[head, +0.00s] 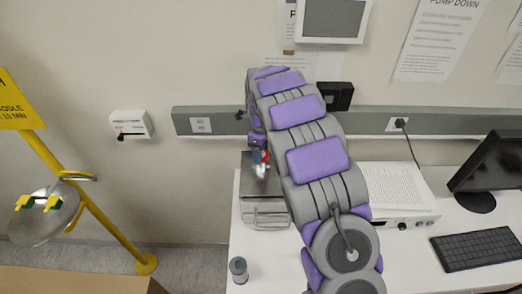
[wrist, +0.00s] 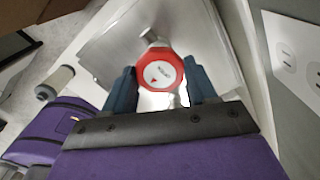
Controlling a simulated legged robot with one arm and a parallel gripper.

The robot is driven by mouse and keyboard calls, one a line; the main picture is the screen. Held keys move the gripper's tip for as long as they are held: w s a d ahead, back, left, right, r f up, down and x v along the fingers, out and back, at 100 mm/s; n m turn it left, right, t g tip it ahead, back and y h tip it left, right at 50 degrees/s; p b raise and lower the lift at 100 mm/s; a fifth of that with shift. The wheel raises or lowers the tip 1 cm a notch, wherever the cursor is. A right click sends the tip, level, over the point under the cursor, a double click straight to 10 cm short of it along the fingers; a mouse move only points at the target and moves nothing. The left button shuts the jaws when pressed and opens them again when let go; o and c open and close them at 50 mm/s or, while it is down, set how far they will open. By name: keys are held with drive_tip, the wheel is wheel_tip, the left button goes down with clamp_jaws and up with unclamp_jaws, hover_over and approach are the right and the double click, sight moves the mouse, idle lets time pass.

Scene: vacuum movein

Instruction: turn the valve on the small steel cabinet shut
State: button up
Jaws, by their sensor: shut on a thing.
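The small steel cabinet (head: 264,212) stands on the white bench, left of my arm in the head view. In the wrist view its brushed metal top (wrist: 105,50) fills the upper middle. The valve has a round red handle with a white centre (wrist: 160,72), on a metal stem. My gripper (wrist: 160,66) has its blue fingers on either side of the red handle, shut on it. In the head view my gripper (head: 260,157) is small and partly hidden by my arm, with a bit of red showing at it.
A small dark-topped cylinder (head: 238,270) stands on the bench (head: 265,270) in front of the cabinet. A white device (head: 400,195), a keyboard (head: 480,248) and a monitor (head: 490,170) are on the right. A grey wall rail (head: 420,120) runs behind. A yellow-poled eyewash stand (head: 110,225) is at left.

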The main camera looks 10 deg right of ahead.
drive_tip(key=shift+w+r+m, duration=0.15)
drive_tip(key=shift+r+m, duration=0.05)
drive_tip(key=shift+m, duration=0.4)
drive_tip(key=o, duration=1)
drive_tip(key=shift+f, duration=0.15)
drive_tip(key=shift+o, duration=0.3)
wheel_tip(320, 180, up, 17)
